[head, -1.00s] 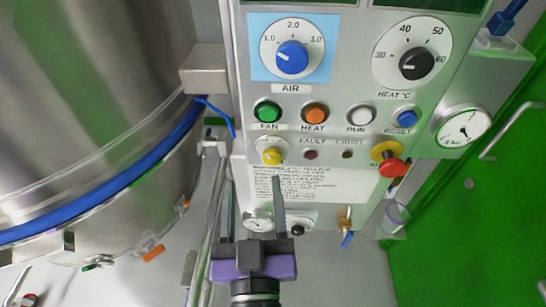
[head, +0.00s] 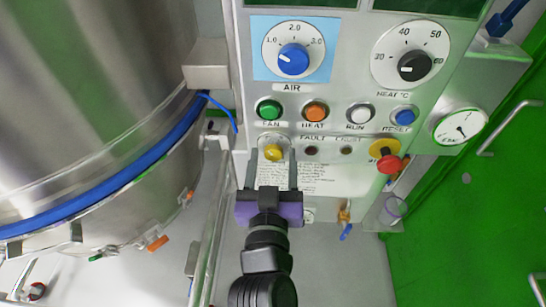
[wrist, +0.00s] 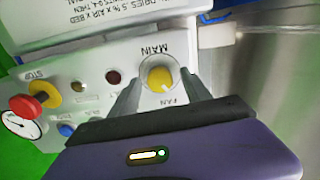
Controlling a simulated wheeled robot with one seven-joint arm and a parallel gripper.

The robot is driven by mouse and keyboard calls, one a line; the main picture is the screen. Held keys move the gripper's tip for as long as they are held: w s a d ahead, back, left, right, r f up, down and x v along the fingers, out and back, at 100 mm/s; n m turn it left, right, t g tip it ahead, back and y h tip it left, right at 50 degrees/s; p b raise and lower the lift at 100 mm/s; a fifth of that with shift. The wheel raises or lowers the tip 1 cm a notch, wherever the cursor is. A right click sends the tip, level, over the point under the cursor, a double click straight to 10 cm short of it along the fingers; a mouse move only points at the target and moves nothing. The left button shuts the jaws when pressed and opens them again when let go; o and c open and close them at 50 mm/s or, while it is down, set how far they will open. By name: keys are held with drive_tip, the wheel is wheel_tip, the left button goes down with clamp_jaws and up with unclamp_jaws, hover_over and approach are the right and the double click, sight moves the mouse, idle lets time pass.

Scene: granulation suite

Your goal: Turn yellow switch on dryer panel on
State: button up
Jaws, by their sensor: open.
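The yellow switch (head: 273,152) is a small round knob on a pale disc on the dryer panel (head: 350,90), below the green FAN button. In the wrist view the yellow switch (wrist: 160,77) carries a pale line across it and sits under the label MAIN, upside down in this view. My gripper (head: 271,166) is open, with its purple body below the switch and its two grey fingers pointing up at the panel. In the wrist view the fingers of my gripper (wrist: 163,90) stand on either side of the knob. I cannot tell whether they touch it.
Buttons for FAN (head: 269,110), HEAT (head: 315,111), RUN (head: 361,113) and RESET (head: 404,115) sit just above. A red stop button (head: 389,164) on yellow is to the right. The steel vessel (head: 90,90) with a blue band stands at left.

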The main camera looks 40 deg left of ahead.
clamp_jaws()
drive_tip(key=shift+f+m+b, duration=0.2)
drive_tip(key=shift+m+b, duration=0.1)
drive_tip(key=shift+b, duration=0.35)
drive_tip(key=shift+f+m+b, duration=0.1)
drive_tip(key=shift+m+b, duration=0.5)
drive_tip(key=shift+b, duration=0.4)
drive_tip(key=m+b, duration=0.3)
drive_tip(key=b, duration=0.1)
drive_tip(key=m+b, duration=0.3)
drive_tip(key=shift+m, duration=0.4)
drive_tip(key=shift+r+m+b, duration=0.2)
drive_tip(key=shift+m+b, duration=1.1)
drive_tip(key=shift+m, duration=0.3)
